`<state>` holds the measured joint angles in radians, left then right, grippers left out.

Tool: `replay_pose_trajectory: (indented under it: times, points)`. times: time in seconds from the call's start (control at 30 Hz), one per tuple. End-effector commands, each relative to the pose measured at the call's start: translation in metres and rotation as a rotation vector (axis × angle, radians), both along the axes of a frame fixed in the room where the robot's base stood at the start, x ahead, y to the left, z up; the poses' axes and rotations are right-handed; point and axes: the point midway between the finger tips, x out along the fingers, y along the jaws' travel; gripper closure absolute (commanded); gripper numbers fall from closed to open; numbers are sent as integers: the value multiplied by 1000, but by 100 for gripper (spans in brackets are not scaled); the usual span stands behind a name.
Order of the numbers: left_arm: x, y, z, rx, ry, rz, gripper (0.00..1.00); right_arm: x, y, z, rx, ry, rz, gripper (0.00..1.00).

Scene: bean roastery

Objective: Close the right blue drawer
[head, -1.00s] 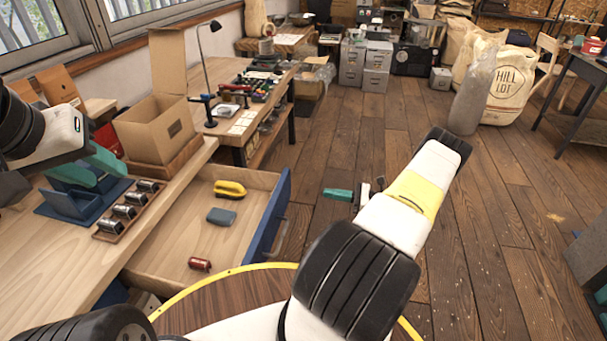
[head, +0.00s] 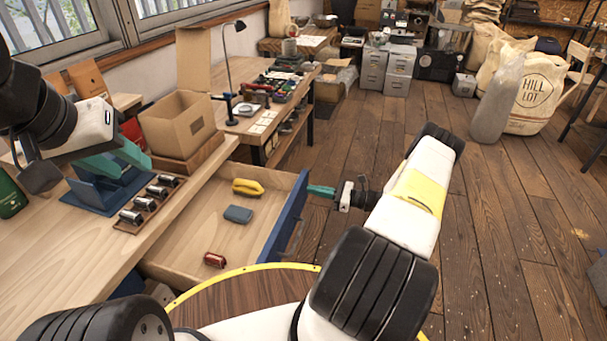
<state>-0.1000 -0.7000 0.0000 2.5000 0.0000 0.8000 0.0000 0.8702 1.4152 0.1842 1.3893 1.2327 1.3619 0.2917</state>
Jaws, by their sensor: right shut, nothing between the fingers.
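The blue-fronted drawer (head: 289,215) is pulled well out from the wooden bench, its light wood interior showing. Inside lie a yellow brush-like object (head: 248,187), a small blue-grey block (head: 238,214) and a red can (head: 214,260). My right gripper (head: 321,191), with teal fingers, is shut and empty. Its tips are just outside the far end of the blue front; I cannot tell whether they touch it. My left gripper (head: 125,162) is over the bench by a blue stand (head: 98,195), its teal fingers apart and nothing seen between them.
An open cardboard box (head: 180,125) and a tray of several small metal canisters (head: 151,203) stand on the bench (head: 60,260).

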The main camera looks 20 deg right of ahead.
Motion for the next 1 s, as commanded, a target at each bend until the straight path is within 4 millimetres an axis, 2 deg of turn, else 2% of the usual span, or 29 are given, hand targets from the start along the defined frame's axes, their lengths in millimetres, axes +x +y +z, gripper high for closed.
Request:
replay_pose_trajectory:
  times: [0.27,0.47,1.0]
  points:
    - [0,0,0,0,0,0,64,3,5,0,0,0,1,100]
    - [0,0,0,0,0,0,64,19,29,0,1,-1,2,100]
    - [0,0,0,0,0,0,64,100,150,0,1,-1,3,100]
